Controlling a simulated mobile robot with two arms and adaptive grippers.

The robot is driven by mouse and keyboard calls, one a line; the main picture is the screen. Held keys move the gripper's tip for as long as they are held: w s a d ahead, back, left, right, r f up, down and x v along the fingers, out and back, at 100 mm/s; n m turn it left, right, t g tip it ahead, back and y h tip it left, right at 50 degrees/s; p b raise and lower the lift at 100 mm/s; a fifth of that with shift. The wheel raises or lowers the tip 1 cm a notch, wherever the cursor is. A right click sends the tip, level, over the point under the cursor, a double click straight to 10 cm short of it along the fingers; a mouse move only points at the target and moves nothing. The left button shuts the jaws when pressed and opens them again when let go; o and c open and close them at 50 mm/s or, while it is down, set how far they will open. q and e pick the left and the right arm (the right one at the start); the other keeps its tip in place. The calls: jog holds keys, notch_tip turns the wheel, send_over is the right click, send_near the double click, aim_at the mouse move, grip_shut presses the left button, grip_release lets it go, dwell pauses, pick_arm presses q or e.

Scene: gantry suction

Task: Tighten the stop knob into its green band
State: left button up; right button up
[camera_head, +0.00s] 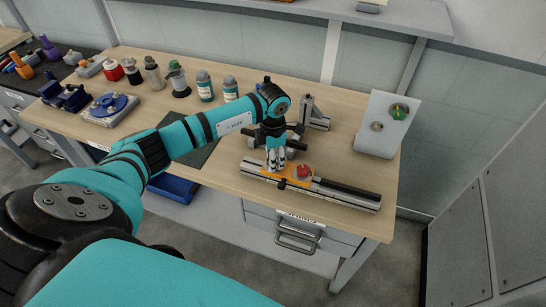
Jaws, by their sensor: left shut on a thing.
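A grey rail (336,199) lies along the front right of the bench and bears an orange carriage (291,181). A round red knob (303,171) sits on top of the carriage, just right of my left fingertips and apart from them. My left gripper (276,168) points down at the carriage's left part. It is shut on a small part there, which the fingers mostly hide; I cannot tell its shape. I cannot make out a green band by the red knob. My right gripper is not in view.
A white panel (377,141) with a green dial (400,111) stands behind the rail at right. A grey bracket (315,115) stands behind my gripper. Bottles and a blue-topped fixture (110,104) stand at left. The bench's right front corner is clear.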

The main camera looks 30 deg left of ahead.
pick_arm(q)
jog(key=c, duration=0.3)
jog(key=m+b, duration=0.2)
jog(key=b, duration=0.1)
jog(key=m+b, duration=0.1)
jog(key=b, duration=0.1)
jog(key=shift+w+f+m+b, duration=0.1)
jog(key=shift+f+m+b, duration=0.2)
jog(key=shift+m+b, duration=0.1)
jog(key=shift+r+m+b, duration=0.25)
jog(key=shift+m+b, duration=0.35)
jog(key=shift+m, duration=0.1)
jog(key=shift+r, duration=0.1)
jog(key=o, duration=1.1)
jog(key=shift+o, duration=0.2)
notch_tip(320, 180, up, 12)
